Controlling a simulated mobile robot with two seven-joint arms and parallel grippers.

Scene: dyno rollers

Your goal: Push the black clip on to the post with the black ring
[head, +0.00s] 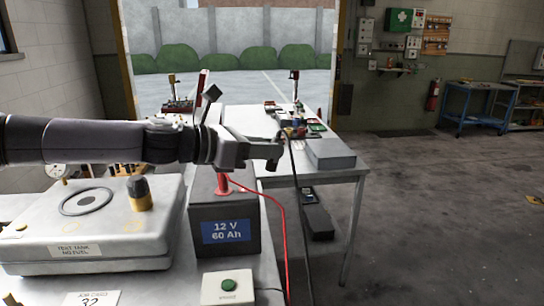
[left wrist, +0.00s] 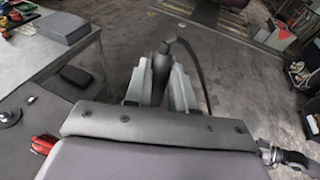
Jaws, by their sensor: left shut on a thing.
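My left gripper (head: 272,150) is shut on the black clip (head: 274,163), out past the right side of the battery (head: 225,243) and above it. In the left wrist view, the clip (left wrist: 161,75) stands between the two fingers (left wrist: 161,92), with its black cable curving away to the right. A red clip (head: 222,186) sits on the battery top, and it also shows in the left wrist view (left wrist: 43,143). A dark ring around a pale centre, apparently the post with the black ring (left wrist: 9,114), lies at the left wrist view's left edge, apart from the black clip. My arm hides part of the battery top in the head view.
A red cable (head: 272,205) runs from the red clip down the bench's right side. The test tank (head: 95,222) stands left of the battery, and a box with a green button (head: 228,288) stands in front. Another table (head: 345,170) with a grey case (head: 330,153) stands beyond.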

